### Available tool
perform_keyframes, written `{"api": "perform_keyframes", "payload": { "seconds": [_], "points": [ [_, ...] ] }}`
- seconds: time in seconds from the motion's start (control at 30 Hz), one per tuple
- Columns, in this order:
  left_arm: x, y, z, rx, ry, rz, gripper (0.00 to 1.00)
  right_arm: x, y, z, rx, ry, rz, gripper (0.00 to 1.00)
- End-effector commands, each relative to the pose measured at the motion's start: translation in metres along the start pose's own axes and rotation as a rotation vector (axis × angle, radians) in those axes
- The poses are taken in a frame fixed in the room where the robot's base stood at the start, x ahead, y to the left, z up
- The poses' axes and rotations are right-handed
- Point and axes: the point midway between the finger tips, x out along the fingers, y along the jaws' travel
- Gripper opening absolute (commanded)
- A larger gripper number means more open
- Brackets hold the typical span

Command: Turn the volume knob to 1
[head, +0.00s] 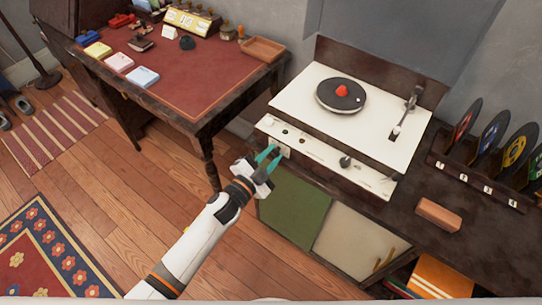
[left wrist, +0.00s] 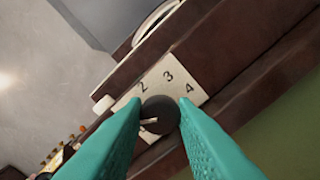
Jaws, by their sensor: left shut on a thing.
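The volume knob (left wrist: 160,112) is a dark round knob on a white number plate (left wrist: 168,78) in the left wrist view. The numbers 2, 3 and 4 show above it. The area left of the 2 is covered by a finger, and no 1 can be read. A pale pointer mark on the knob points left, towards that finger. My left gripper (left wrist: 160,113) is shut on the knob, one teal finger on each side. In the head view my left gripper (head: 267,158) is at the left end of the record player's front panel (head: 325,157). My right gripper is not in view.
The record player (head: 300,97) has a black record (head: 341,95) and a tonearm (head: 408,108). A brown block (head: 438,217) and a record rack (head: 480,186) are at the right. A desk (head: 190,65) with small items stands at the left. Wooden floor lies open below it.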

Motion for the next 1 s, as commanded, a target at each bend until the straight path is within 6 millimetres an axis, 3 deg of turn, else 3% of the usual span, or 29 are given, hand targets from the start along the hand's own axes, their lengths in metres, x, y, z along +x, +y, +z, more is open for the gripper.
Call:
{"api": "perform_keyframes", "payload": {
  "seconds": [0.3,0.8,0.83,0.93,1.0],
  "points": [
    [-0.0004,-0.0008,-0.0008,0.110,0.002,-0.001,0.02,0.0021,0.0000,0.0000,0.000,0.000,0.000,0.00],
    [-0.0005,-0.0008,-0.0007,0.127,0.002,-0.002,0.02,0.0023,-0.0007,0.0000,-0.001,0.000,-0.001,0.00],
    [-0.0005,-0.0008,-0.0007,0.127,0.002,-0.002,0.28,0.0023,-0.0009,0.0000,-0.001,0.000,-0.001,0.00],
    [-0.0005,-0.0007,-0.0007,0.126,0.001,-0.002,0.45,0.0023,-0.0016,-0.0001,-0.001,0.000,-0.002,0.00],
    [-0.0004,-0.0009,-0.0006,0.126,0.001,-0.002,0.46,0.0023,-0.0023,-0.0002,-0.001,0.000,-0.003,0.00]
  ]
}}
